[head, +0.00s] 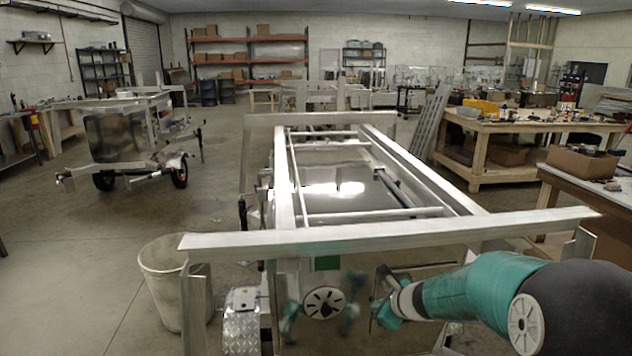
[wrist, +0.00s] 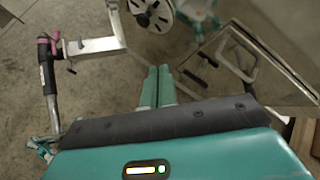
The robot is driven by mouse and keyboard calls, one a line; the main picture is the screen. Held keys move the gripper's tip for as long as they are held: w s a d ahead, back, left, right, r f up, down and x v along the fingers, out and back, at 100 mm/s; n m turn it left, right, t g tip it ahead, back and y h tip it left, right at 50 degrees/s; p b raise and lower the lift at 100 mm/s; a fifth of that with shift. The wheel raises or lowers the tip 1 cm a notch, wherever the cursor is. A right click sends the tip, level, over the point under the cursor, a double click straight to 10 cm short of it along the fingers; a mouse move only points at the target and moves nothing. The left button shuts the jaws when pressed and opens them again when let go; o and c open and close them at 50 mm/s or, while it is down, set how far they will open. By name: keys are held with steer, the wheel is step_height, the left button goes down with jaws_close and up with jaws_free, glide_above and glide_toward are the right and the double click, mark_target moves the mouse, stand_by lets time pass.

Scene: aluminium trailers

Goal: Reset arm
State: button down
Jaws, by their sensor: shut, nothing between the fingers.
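My gripper (wrist: 159,72) shows in the wrist view as two green fingers side by side, closed together with nothing between them. The fingers point at the concrete floor, clear of the metal parts around them. In the head view my teal and black arm (head: 470,292) reaches in from the lower right, below the front crossbar of the aluminium trailer (head: 390,232). Its far end is dark and partly blurred there, so the fingers cannot be made out.
A pale wheel-like disc (head: 322,302) hangs below the crossbar. In the wrist view, a metal bracket (wrist: 92,47) lies left of my fingers and a metal panel (wrist: 255,75) right. A white bin (head: 165,280) stands left of the trailer. Open floor (head: 95,240) lies farther left.

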steer(key=s+a+r+n+g, duration=0.1)
steer(key=s+a+r+n, duration=0.2)
steer(key=s+r+n, duration=0.5)
steer(key=s+a+r+n+g, duration=0.1)
steer(key=s+a+r+n, duration=0.25)
steer(key=s+n, duration=0.45)
steer(key=s+d+r+n+h, duration=0.1)
steer(key=s+n, duration=0.3)
steer(key=s, duration=0.4)
steer(key=s+d+r+n+h, duration=0.1)
steer(key=s+d+n+h, duration=0.2)
steer(key=s, duration=0.6)
steer(key=shift+s+d+r+n+g, duration=0.15)
steer(key=shift+d+r+n+g, duration=0.2)
steer(key=shift+d+n, duration=0.45)
steer(key=shift+a, duration=0.1)
